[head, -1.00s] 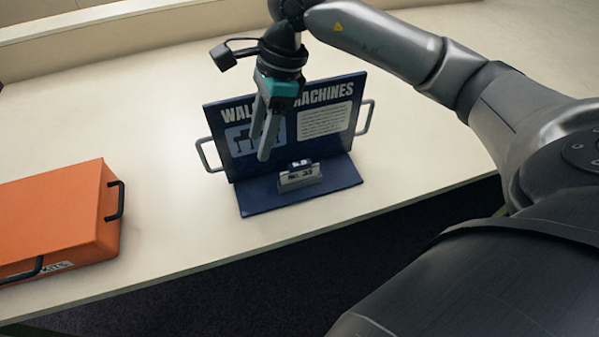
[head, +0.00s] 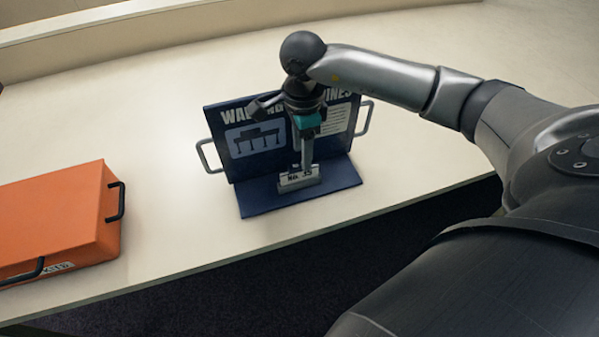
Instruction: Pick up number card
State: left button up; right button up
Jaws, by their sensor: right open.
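The number card (head: 298,180) is a small pale plate reading "No. 35" or similar. It stands upright in a low holder on the dark blue base (head: 262,199) of a display board (head: 222,150) titled with "WAL..." and "...INES". My right gripper (head: 304,168) points down at the card, with its fingertips at the card's top edge. It is open. The fingers overlap in this view, so I cannot tell whether the card sits between them. My left gripper is not in view.
An orange case (head: 55,215) with black handles lies at the left of the pale table (head: 165,225). The board has a grey handle on each side. The table's front edge runs below the board, with dark floor beyond. The table between case and board is clear.

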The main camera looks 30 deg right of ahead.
aim_at(300, 164)
jog(key=f, duration=0.5)
jog(key=shift+w+a, duration=0.1)
jog(key=shift+a, duration=0.1)
jog(key=shift+c, duration=0.4)
grip_shut()
